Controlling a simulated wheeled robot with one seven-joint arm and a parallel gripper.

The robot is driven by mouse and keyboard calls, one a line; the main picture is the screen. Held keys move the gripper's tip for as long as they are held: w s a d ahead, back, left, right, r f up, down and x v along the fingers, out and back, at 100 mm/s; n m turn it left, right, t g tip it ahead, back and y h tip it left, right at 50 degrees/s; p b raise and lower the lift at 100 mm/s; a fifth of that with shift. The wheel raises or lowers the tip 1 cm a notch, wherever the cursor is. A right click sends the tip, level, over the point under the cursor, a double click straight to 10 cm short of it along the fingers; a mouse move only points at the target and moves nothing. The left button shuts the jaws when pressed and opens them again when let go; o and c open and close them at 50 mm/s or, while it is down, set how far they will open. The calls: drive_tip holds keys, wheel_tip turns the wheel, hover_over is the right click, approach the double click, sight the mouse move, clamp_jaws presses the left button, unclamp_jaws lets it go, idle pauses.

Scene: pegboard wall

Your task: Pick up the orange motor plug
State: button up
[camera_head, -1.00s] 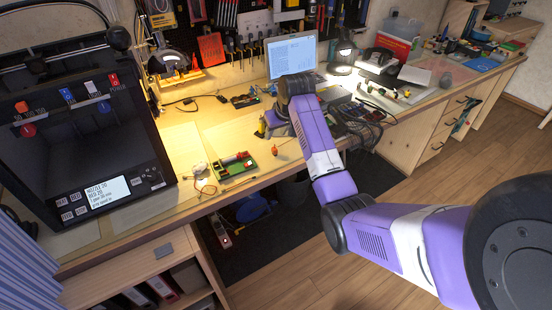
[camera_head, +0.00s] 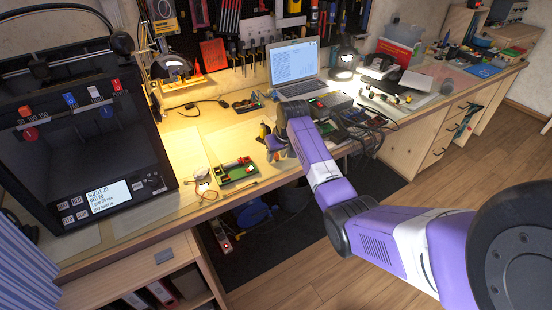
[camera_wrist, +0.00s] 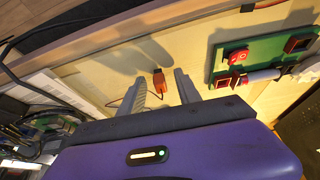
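The orange motor plug (camera_wrist: 159,82) lies on the bench top with a thin wire running from it. In the wrist view it sits between the two fingers of my gripper (camera_wrist: 161,77), with a gap on each side. The gripper is open, and neither finger clearly touches the plug. In the head view my gripper (camera_head: 272,147) is low over the front part of the bench. The plug is mostly hidden there by the gripper.
A green circuit board (camera_head: 237,173) with red parts lies left of my gripper. A 3D printer (camera_head: 80,130) stands at the far left. A laptop (camera_head: 294,70) is behind, and cables (camera_head: 362,122) are bundled to the right. The bench's front edge is close.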

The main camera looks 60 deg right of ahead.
clamp_jaws()
drive_tip(key=shift+r, duration=0.15)
